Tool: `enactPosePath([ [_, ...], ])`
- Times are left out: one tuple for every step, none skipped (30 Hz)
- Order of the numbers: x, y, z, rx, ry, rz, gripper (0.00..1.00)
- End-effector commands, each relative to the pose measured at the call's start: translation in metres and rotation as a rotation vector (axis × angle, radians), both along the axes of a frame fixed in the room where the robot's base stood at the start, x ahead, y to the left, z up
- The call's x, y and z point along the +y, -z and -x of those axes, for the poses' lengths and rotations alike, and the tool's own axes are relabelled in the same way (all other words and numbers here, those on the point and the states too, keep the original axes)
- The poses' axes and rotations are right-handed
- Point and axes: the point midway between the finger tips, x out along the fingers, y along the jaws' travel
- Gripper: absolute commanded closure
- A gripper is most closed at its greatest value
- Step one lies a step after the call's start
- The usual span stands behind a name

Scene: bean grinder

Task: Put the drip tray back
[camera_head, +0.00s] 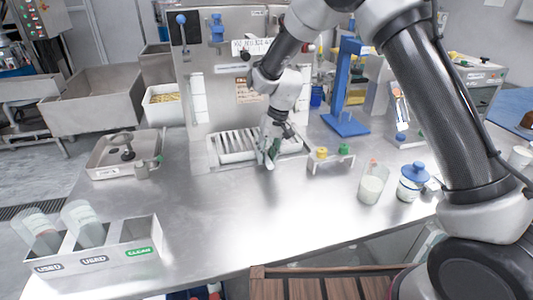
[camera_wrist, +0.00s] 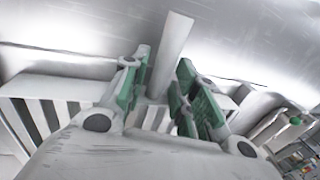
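The drip tray (camera_head: 232,147) is a pale metal tray with a slotted top. It lies at the back middle of the steel counter, against the front of the grinder machine. Its slats (camera_wrist: 60,112) show on both sides of my gripper in the wrist view. A flat grey handle strip (camera_wrist: 172,42) sticks out from its edge between my fingers. My gripper (camera_head: 268,155) is at the tray's front edge, pointing down. In the wrist view, the green-padded fingers (camera_wrist: 163,80) lie close on both sides of the strip and look shut on it. My wrist housing hides part of the tray.
A small stand with yellow and green knobs (camera_head: 331,158) is just right of the tray. A beaker (camera_head: 371,184) and a blue-lidded jar (camera_head: 412,183) stand farther right. A grey basin (camera_head: 110,155) is left. A cup holder (camera_head: 130,238) is front left. The middle counter is clear.

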Motion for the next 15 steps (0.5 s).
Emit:
enactPosePath([
  [0.0, 0.0, 0.0, 0.0, 0.0, 0.0, 0.58],
  [0.0, 0.0, 0.0, 0.0, 0.0, 0.0, 0.58],
  [0.0, 0.0, 0.0, 0.0, 0.0, 0.0, 0.58],
  [0.0, 0.0, 0.0, 0.001, 0.0, 0.0, 0.58],
  [0.0, 0.0, 0.0, 0.001, 0.0, 0.0, 0.58],
  [0.0, 0.0, 0.0, 0.001, 0.0, 0.0, 0.58],
  [0.0, 0.0, 0.0, 0.001, 0.0, 0.0, 0.58],
  [0.0, 0.001, 0.001, 0.002, 0.0, 0.001, 0.58],
  [0.0, 0.0, 0.001, 0.002, 0.0, 0.001, 0.58],
  [0.0, 0.0, 0.0, 0.002, 0.0, 0.001, 0.58],
  [-0.001, -0.002, 0.0, 0.001, 0.001, 0.0, 0.58],
  [-0.001, -0.004, 0.0, 0.0, 0.0, 0.0, 0.58],
  [-0.002, -0.007, 0.0, 0.0, 0.0, 0.0, 0.58],
  [-0.003, -0.011, -0.001, 0.0, 0.0, 0.0, 0.58],
  [-0.004, -0.018, -0.001, -0.001, 0.0, -0.001, 0.58],
])
